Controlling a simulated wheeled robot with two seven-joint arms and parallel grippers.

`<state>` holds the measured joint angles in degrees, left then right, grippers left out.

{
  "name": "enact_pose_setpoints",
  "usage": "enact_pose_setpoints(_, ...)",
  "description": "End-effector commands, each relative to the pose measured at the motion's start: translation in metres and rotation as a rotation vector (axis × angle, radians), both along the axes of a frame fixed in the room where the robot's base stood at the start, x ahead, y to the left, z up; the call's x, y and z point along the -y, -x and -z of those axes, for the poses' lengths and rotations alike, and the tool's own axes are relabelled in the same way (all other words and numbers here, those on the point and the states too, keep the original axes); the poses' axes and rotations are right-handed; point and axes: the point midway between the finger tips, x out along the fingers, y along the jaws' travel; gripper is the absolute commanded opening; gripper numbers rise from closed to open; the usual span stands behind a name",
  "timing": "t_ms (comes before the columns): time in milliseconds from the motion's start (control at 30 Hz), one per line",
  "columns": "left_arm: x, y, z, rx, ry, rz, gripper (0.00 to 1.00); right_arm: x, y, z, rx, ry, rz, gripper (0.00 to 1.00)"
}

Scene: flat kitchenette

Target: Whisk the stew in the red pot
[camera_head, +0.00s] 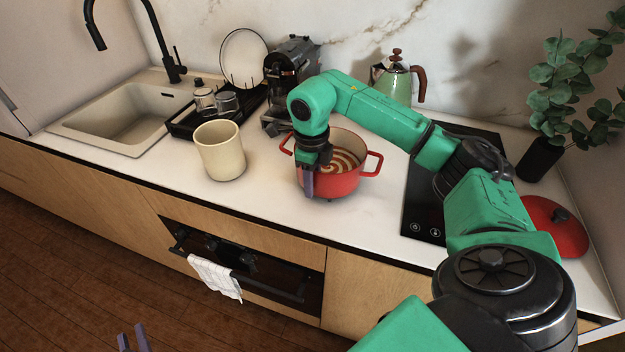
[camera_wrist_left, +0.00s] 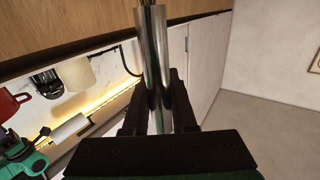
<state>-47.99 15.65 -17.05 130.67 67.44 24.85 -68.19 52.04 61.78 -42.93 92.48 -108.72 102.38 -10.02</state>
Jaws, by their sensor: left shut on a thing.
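The red pot (camera_head: 347,184) stands on the white counter, with orange stew (camera_head: 343,161) in a pale swirl inside. My right gripper (camera_head: 314,178) points down at the pot's left front rim, one finger outside against the wall; its other finger and any grip are hidden. My left gripper (camera_head: 133,341) shows only its fingertips at the bottom left edge, in front of the cabinets.
A beige canister (camera_head: 220,152) stands left of the pot, and a coffee machine (camera_head: 290,75) behind. A towel (camera_head: 215,277) hangs on the oven handle.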

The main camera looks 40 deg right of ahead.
Motion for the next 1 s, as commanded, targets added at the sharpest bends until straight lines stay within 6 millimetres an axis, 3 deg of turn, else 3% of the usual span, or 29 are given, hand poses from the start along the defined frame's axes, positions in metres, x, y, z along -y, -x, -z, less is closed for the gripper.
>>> enact_pose_setpoints(233,0.000,0.000,0.008,0.000,0.000,0.000,0.00,-0.001,-0.001,-0.021,0.004,0.000,0.000,0.39)
enact_pose_setpoints(433,0.000,0.000,0.015,0.000,0.000,0.000,0.00,-0.002,0.000,-0.069,0.007,-0.001,-0.001,0.39)
enact_pose_setpoints(500,0.000,0.000,0.002,0.001,0.000,0.000,0.00,-0.002,0.001,-0.094,0.006,0.001,0.001,0.39)
enact_pose_setpoints(600,0.000,0.000,-0.006,0.001,0.000,0.000,0.00,-0.003,0.001,-0.112,0.004,0.001,0.001,0.39)
enact_pose_setpoints(733,0.000,0.000,-0.009,0.000,0.000,0.000,0.00,-0.003,0.002,-0.121,0.002,0.001,0.001,0.39)
enact_pose_setpoints(1000,0.000,0.000,-0.008,0.000,0.000,0.000,0.00,-0.003,0.002,-0.120,0.000,0.000,0.001,0.39)
